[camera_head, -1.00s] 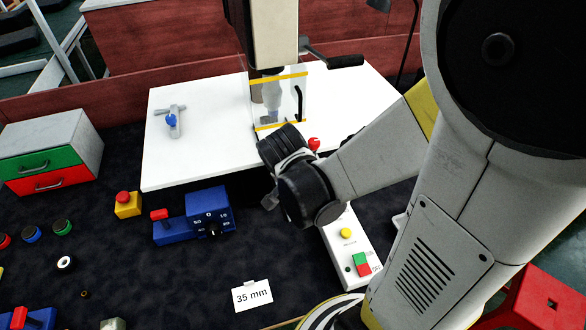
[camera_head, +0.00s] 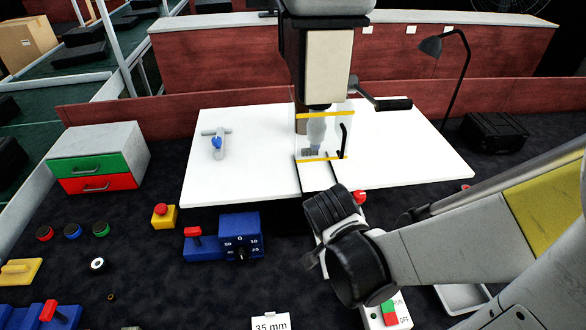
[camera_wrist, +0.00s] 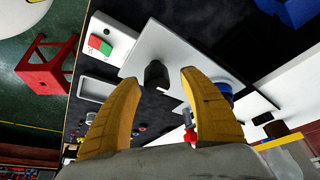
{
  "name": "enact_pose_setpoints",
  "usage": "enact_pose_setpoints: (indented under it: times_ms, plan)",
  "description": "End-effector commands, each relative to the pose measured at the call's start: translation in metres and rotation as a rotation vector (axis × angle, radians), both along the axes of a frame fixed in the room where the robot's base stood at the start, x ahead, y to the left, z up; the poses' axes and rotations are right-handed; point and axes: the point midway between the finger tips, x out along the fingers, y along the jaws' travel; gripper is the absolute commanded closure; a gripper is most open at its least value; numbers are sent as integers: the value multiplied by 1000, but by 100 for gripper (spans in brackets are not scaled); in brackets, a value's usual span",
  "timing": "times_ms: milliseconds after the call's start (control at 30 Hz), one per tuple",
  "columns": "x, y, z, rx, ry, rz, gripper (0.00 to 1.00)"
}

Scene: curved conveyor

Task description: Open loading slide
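A clear guard panel (camera_head: 325,135) with yellow edge strips and a black handle (camera_head: 343,140) hangs at the front of the drill-like machine (camera_head: 327,68), above a white table (camera_head: 240,180). A blue box with a scale dial (camera_head: 240,236) and a red-knobbed blue block (camera_head: 200,245) stand in front. I cannot tell which part is the loading slide. My gripper (camera_wrist: 159,79) shows two yellow fingers spread apart, with a black cylindrical part (camera_wrist: 156,75) seen between them and no visible contact. In the head view my wrist is in front of the table, and the fingers are hidden.
A yellow box with a red button (camera_head: 163,214) stands left of the blue block. A drawer cabinet (camera_head: 99,158) is further left. A control box with green and red buttons (camera_head: 389,312) is partly behind my arm. A 35 mm card (camera_head: 270,324) lies at the front.

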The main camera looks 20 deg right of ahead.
Motion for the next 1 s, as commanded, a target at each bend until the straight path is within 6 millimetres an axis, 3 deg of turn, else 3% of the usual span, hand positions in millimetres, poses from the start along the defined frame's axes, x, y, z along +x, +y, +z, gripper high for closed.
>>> enact_pose_setpoints:
  times_ms: [267,467,1000]
  plan:
    - [0,0,1,0,0,0,49]
    - [-2,5,13,-1,0,1,49]
    - [-18,32,88,0,0,2,49]
